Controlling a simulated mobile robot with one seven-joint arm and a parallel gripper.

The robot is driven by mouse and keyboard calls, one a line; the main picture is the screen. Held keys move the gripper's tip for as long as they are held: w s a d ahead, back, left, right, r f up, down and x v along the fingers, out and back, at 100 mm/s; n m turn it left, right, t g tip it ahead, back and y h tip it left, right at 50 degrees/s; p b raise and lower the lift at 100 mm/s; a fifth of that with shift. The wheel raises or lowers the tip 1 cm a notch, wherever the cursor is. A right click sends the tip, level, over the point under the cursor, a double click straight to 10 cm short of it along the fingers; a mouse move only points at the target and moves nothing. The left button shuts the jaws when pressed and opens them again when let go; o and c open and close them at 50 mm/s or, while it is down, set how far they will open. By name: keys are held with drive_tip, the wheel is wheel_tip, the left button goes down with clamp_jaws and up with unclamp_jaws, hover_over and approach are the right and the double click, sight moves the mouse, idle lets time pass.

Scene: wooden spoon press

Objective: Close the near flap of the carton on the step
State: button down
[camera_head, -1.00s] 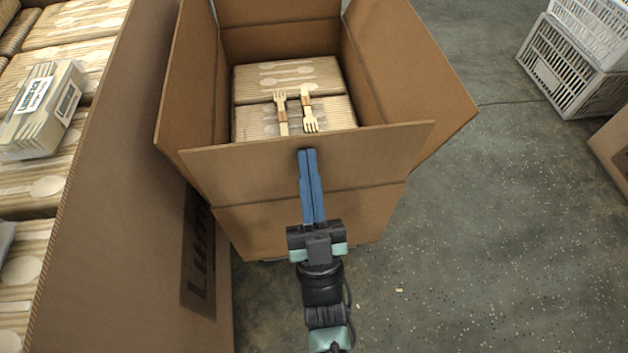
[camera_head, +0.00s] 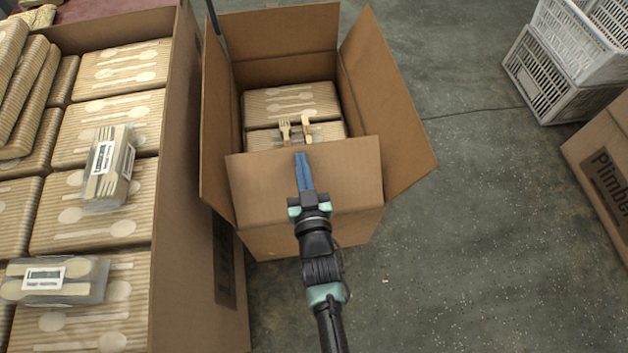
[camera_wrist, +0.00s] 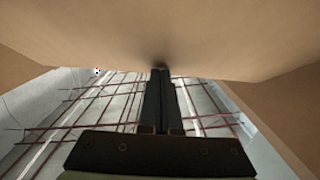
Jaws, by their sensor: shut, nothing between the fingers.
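The open brown carton (camera_head: 262,240) stands in the middle of the head view. Its near flap (camera_head: 345,180) is raised, roughly upright, and hides the front of the packs inside. The left flap (camera_head: 217,110), right flap (camera_head: 385,100) and far flap (camera_head: 285,35) also stand up. My gripper (camera_head: 300,156) is shut and empty on the outer side of the near flap, its tips just below the flap's top edge. In the wrist view the fingertips (camera_wrist: 160,72) meet the flap's brown face (camera_wrist: 160,35), apparently touching it.
A large carton (camera_head: 190,200) full of packs stands close on the left. Wooden forks (camera_head: 286,130) lie on packs inside the open carton. White crates (camera_head: 548,75) and another carton (camera_head: 600,165) stand at the right. The floor (camera_head: 460,230) between is clear.

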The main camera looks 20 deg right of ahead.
drive_tip(key=shift+w+f+g+p, duration=0.1)
drive_tip(key=shift+w+g+p, duration=0.4)
drive_tip(key=shift+g+p, duration=0.15)
drive_tip(key=shift+w+d+f+g+y+p, duration=0.15)
drive_tip(key=shift+w+f+g+y, duration=0.1)
drive_tip(key=shift+g, duration=0.3)
drive_tip(key=shift+w+d+f+g+y+p, duration=0.15)
drive_tip(key=shift+f+g+y, duration=0.1)
drive_tip(key=shift+g, duration=0.25)
drive_tip(key=shift+w+f+g, duration=0.15)
drive_tip(key=shift+f+g, duration=0.15)
wheel_tip(320, 180, down, 6)
drive_tip(key=w+g+y, duration=0.1)
drive_tip(key=w+g, duration=0.1)
drive_tip(key=shift+w+d+f+g+b, duration=0.15)
drive_tip(key=shift+w+d+g+b, duration=0.25)
